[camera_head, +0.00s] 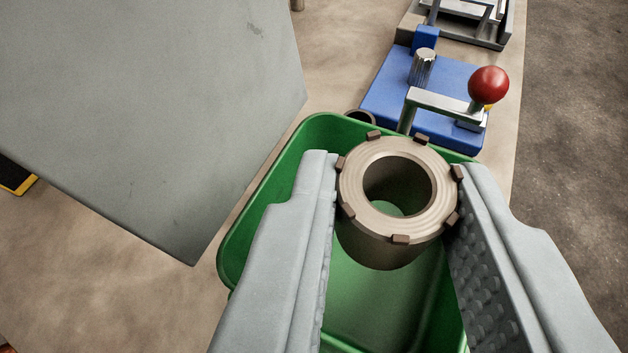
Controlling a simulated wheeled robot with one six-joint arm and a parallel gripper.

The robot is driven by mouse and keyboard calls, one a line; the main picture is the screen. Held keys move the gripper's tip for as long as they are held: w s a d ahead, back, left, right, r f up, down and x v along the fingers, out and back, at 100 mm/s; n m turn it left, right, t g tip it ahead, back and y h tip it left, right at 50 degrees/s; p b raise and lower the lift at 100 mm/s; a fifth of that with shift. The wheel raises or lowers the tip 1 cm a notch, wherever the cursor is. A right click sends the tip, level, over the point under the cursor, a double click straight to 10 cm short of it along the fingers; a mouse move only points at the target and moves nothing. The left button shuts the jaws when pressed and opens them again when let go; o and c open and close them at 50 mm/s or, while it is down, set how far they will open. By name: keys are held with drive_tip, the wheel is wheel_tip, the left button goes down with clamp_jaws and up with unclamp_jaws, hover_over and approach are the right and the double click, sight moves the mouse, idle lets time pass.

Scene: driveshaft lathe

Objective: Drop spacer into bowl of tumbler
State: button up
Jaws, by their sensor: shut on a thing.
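The spacer (352,222) is a tan metal ring-shaped sleeve with small brown tabs around its rim. My gripper (398,185) is shut on it, with one grey finger on each side. The spacer is upright, its open bore facing the camera. A green open bowl (262,205), which I take to be the tumbler's bowl, lies beneath the spacer and fingers. Green shows through the bore. The fingers and spacer hide much of the bowl. The height of the spacer above the bowl floor is hard to tell.
A blue fixture (385,95) with a metal lever and red ball knob (489,85) stands just behind the bowl. A dark ring-shaped part (359,117) shows at the bowl's back edge. A large grey panel (150,110) fills the upper left. A grey metal device (465,22) is at the top.

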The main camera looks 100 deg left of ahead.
drive_tip(key=shift+s+a+r, duration=0.15)
drive_tip(key=shift+s+a, duration=0.2)
drive_tip(key=shift+a, duration=0.2)
drive_tip(key=shift+f, duration=2.9)
drive_tip(key=o, duration=1.1)
drive_tip(key=shift+d, duration=0.15)
drive_tip(key=v, duration=1.7)
drive_tip(key=shift+w+d, duration=0.15)
